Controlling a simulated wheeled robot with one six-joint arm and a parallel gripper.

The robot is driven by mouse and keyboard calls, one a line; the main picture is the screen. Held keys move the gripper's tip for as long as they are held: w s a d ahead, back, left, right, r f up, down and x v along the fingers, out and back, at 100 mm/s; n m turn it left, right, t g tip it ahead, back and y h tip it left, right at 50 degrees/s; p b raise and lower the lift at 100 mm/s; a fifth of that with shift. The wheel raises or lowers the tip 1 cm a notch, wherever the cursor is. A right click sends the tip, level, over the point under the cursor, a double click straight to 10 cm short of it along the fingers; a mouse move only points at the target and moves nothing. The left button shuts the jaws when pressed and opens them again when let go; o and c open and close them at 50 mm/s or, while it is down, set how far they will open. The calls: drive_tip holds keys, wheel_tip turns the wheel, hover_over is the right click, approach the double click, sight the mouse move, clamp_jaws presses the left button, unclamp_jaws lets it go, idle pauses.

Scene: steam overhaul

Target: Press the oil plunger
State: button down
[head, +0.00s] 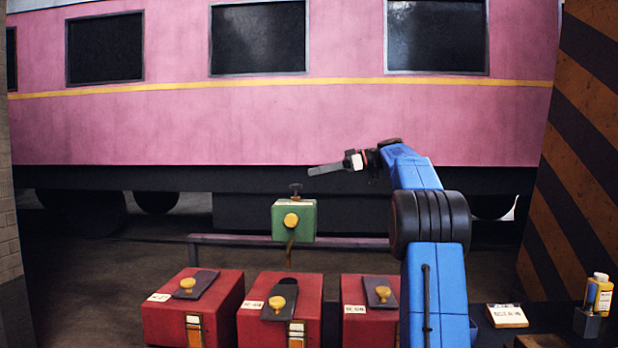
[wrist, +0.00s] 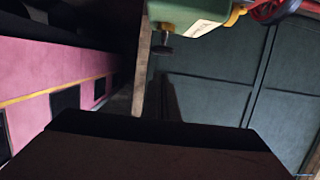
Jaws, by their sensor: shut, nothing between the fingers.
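A green box (head: 294,221) has a yellow knob (head: 291,220) on its front and a dark plunger (head: 296,188) standing up from its top. A thin brown spout or strip (head: 290,253) hangs below it. My gripper (head: 312,171) is shut and empty. In the head view its tip appears just above and slightly right of the plunger, apart from it. In the wrist view the green box (wrist: 188,16) is upper middle with the dark plunger (wrist: 164,46). My dark gripper (wrist: 150,140) fills the lower part there, with a gap to the plunger.
Several red boxes with dark lids and yellow knobs (head: 187,283) stand below the green box. A rail (head: 345,241) runs behind them. A pink carriage (head: 190,130) fills the background. A striped panel (head: 580,160) and yellow bottle (head: 599,294) are at right.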

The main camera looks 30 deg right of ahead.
drive_tip(key=shift+v, duration=2.65)
wheel_tip(320, 180, up, 2)
drive_tip(key=shift+w+r, duration=0.1)
drive_tip(key=shift+r, duration=0.15)
drive_tip(key=shift+a, duration=0.15)
hover_over(296, 186)
drive_tip(key=d, duration=0.3)
wheel_tip(296, 186, down, 3)
drive_tip(key=shift+w+d+f, duration=0.1)
drive_tip(key=shift+w+f, duration=0.05)
drive_tip(key=shift+f, duration=0.35)
drive_tip(key=shift+w+d+f, duration=0.1)
drive_tip(key=shift+f, duration=0.35)
drive_tip(key=shift+a+f, duration=0.1)
drive_tip(key=shift+f, duration=0.65)
